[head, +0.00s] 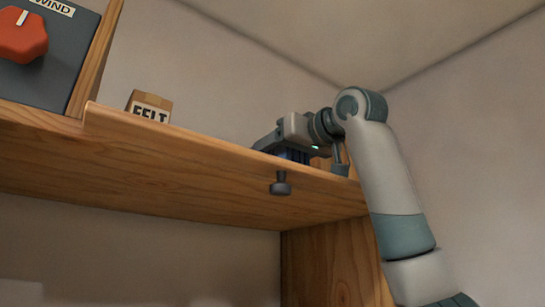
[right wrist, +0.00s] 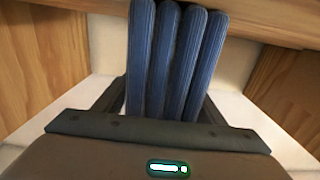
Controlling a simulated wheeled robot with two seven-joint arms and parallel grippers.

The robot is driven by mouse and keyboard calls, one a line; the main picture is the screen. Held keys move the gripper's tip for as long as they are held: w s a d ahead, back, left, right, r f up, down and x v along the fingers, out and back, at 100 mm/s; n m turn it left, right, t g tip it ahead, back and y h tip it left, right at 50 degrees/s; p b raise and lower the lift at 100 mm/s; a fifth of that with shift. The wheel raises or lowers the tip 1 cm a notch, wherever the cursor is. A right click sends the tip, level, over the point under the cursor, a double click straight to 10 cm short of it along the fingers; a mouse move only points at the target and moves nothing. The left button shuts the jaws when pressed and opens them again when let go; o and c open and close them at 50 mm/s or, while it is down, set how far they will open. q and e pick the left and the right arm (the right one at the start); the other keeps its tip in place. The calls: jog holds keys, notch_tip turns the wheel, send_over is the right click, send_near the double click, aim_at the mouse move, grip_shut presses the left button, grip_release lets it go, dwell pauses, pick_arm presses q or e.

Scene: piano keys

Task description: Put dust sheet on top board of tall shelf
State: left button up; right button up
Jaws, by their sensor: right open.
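The blue dust sheet (right wrist: 172,60), in several upright folds, fills the space in front of my right gripper in the right wrist view. In the head view only a dark blue part of it (head: 293,155) shows, low behind the front edge of the shelf's top board (head: 190,160). My right gripper (head: 268,142) is at that board, over its right part. Its jaws are open, with dark fingers on either side of the sheet (right wrist: 166,97). The sheet's underside and its contact with the board are hidden. My left gripper is out of view.
A small box marked FELT (head: 149,106) stands on the board to the left. A dark panel with a red knob (head: 22,38) is at the far left. A dark knob (head: 281,184) hangs at the board's front. A wooden upright (head: 335,262) stands below right.

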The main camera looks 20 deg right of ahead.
jog(key=shift+r+p, duration=0.4)
jog(key=shift+r, duration=0.1)
jog(key=shift+s, duration=0.2)
jog(key=b+v, duration=0.6)
jog(key=v, duration=0.4)
jog(key=shift+s+d+b, duration=0.1)
jog(key=shift+s+b, duration=0.15)
jog(key=shift+b, duration=0.05)
jog(key=shift+s+d+r, duration=0.15)
jog(key=shift+s+d, duration=0.1)
jog(key=shift+s, duration=0.35)
